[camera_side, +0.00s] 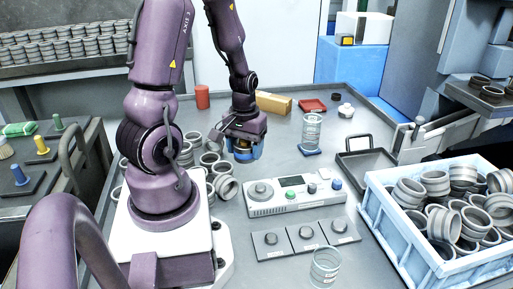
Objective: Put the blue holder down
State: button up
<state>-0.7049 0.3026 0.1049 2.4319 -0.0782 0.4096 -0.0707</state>
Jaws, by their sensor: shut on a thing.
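My gripper (243,137) is on the end of the purple arm, above the middle of the grey table. It is shut on the blue holder (243,153), which shows just below the fingers. The gripper hides the upper part of the holder. I cannot tell whether the holder's lower edge touches the table or hangs a little above it.
Several metal rings (222,182) lie left of the holder. A control box (294,195) is in front. A clear cylinder (312,130) on a blue base stands to the right, near a black tray (367,155). A blue-white crate (440,265) holds rings at right.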

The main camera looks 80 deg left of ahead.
jog(key=shift+s+d+r, duration=0.25)
jog(key=shift+s+d, duration=0.05)
jog(key=shift+d, duration=0.15)
jog(key=w+d+m, duration=0.4)
jog(key=d+m, duration=0.2)
jog(key=d, duration=0.6)
jog(key=w+d+m, duration=0.4)
jog(key=d+m, duration=0.1)
jog(key=d, duration=0.7)
send_over(362, 268)
jog(key=f, duration=0.9)
jog(key=shift+s+a, duration=0.1)
jog(key=shift+s, duration=0.1)
jog(key=shift+w+f, duration=0.15)
jog(key=shift+f, duration=0.8)
jog(key=shift+w+f, duration=0.15)
jog(key=shift+f, duration=0.75)
jog(key=shift+f, duration=0.1)
jog(key=o, duration=1.4)
jog(key=shift+f, duration=0.1)
